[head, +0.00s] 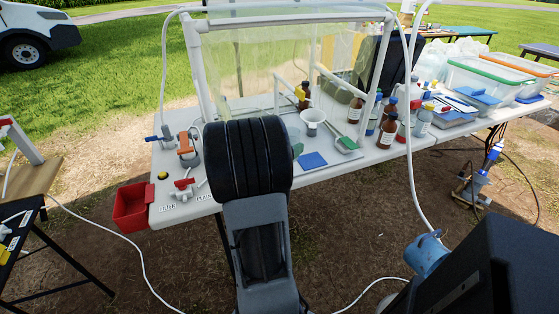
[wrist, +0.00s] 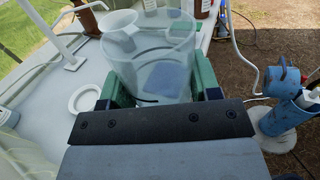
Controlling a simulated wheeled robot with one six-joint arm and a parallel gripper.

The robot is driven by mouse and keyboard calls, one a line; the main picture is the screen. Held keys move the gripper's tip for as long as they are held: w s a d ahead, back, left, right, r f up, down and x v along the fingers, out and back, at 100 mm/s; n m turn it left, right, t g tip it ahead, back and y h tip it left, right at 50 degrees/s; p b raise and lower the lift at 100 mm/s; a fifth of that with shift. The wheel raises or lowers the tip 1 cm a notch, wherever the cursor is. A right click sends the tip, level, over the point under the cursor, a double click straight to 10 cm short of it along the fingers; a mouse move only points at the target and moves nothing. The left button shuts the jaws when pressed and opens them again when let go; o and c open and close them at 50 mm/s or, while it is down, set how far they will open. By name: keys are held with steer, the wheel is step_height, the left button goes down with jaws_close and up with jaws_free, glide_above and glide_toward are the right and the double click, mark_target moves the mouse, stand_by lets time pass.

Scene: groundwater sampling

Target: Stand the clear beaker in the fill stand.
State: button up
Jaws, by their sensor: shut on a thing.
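The clear beaker (wrist: 140,58) is upright between the green fingers of my gripper (wrist: 160,80) in the wrist view, one finger on each side. My gripper is shut on it, over the white table. In the head view my own arm hides most of the gripper and beaker. A white round ring (wrist: 85,98) lies on the table, left of the gripper in the wrist view. I cannot tell whether this ring is part of the fill stand, and I cannot pick out the stand with certainty.
Brown bottles (head: 387,132) stand to the right. A white pipe frame (head: 290,20) rises behind. A red bin (head: 131,207) is at the left edge.

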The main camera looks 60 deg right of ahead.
steer(key=w+d+f, duration=0.1)
steer(key=f, duration=0.1)
steer(key=w+d+f, duration=0.1)
steer(key=w+f, duration=0.1)
steer(key=w+d+f+b, duration=0.1)
steer(key=w, duration=0.1)
steer(key=shift+w+f, duration=0.1)
steer(key=shift+f, duration=0.3)
steer(key=f, duration=0.2)
steer(key=f+b, duration=0.1)
steer(key=shift+w+d, duration=0.25)
steer(key=shift+w, duration=0.15)
steer(key=shift+f, duration=0.3)
steer(key=shift+f, duration=0.15)
steer(key=o, duration=0.9)
steer(key=shift+o, duration=0.2)
